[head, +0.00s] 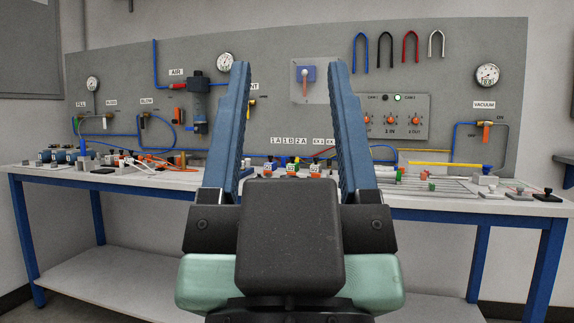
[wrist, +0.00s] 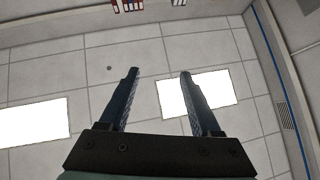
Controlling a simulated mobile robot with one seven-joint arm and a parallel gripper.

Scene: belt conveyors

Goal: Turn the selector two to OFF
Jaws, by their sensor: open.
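A grey control panel (head: 393,107) is mounted on the back board, right of centre in the head view. It carries a row of three orange selector knobs: a left one (head: 367,119), a middle one (head: 390,120) and a right one (head: 416,120). Their small labels and exact pointing are too small to read surely. A lit white-green lamp (head: 398,98) sits above them. My gripper (head: 288,68) is open and empty, pointing up in front of the board, left of the panel and apart from it. In the wrist view, my gripper (wrist: 158,72) shows against the ceiling.
A long white-topped bench (head: 450,203) with blue legs runs below the board, holding several small parts. A lever on a pale plate (head: 305,82), hoses, gauges and coloured hooks (head: 411,47) are on the board. The space before the panel looks clear.

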